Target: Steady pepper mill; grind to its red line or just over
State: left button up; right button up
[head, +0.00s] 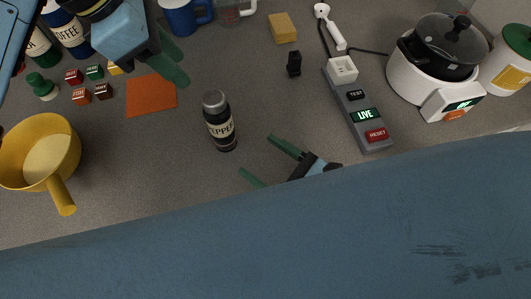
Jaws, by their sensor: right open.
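The pepper mill (219,122) stands on the grey counter near the middle of the head view. It has a dark body, a grey cap and a pale label reading PEPPER. No red line can be made out on it. My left gripper (178,72) is up and left of the mill, apart from it, above the back of the orange mat; its green fingers overlap in this view, so its opening is unclear. My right gripper (262,160) is right of and nearer than the mill, open and empty, its two green fingers spread and not touching the mill.
A yellow pan (40,150) is at left. A grey power strip (358,110) and white cooker (425,80) stand at right. A blue mug (181,17) is behind.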

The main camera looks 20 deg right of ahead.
aim_at(216, 123)
jog(key=shift+w+a, duration=0.1)
jog(key=shift+w, duration=0.25)
jog(key=x, duration=1.2)
jog(key=shift+w+a, duration=0.2)
jog(key=shift+w, duration=0.15)
jog(key=shift+c, duration=0.4)
jog(key=c, duration=1)
